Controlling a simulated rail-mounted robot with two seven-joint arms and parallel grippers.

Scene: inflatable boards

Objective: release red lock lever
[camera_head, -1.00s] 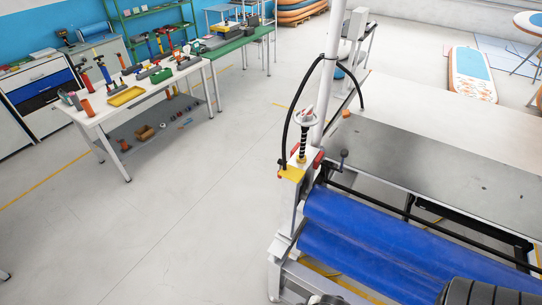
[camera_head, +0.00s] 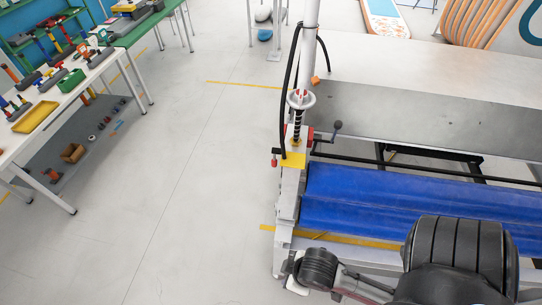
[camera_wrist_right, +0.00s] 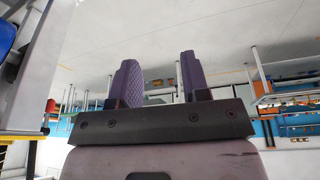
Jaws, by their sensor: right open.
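Small red parts sit at the left end of the blue roller machine in the head view. One red part (camera_head: 310,137) is by the post beside a dark ball-knobbed handle (camera_head: 337,125). Another small red part (camera_head: 274,161) hangs on the left side of the yellow plate (camera_head: 293,160). I cannot tell which is the lock lever. My right gripper (camera_wrist_right: 160,85) is open and empty in the wrist view, its dark fingers apart. Grey machine framing stands close on the left there. The right fingertips cannot be made out in the head view. My left gripper is not seen.
The blue rollers (camera_head: 390,205) and grey table (camera_head: 430,120) fill the right side. A black hose (camera_head: 288,100) arches by the white post. A white workbench (camera_head: 85,85) with tools stands at left. The floor between is clear.

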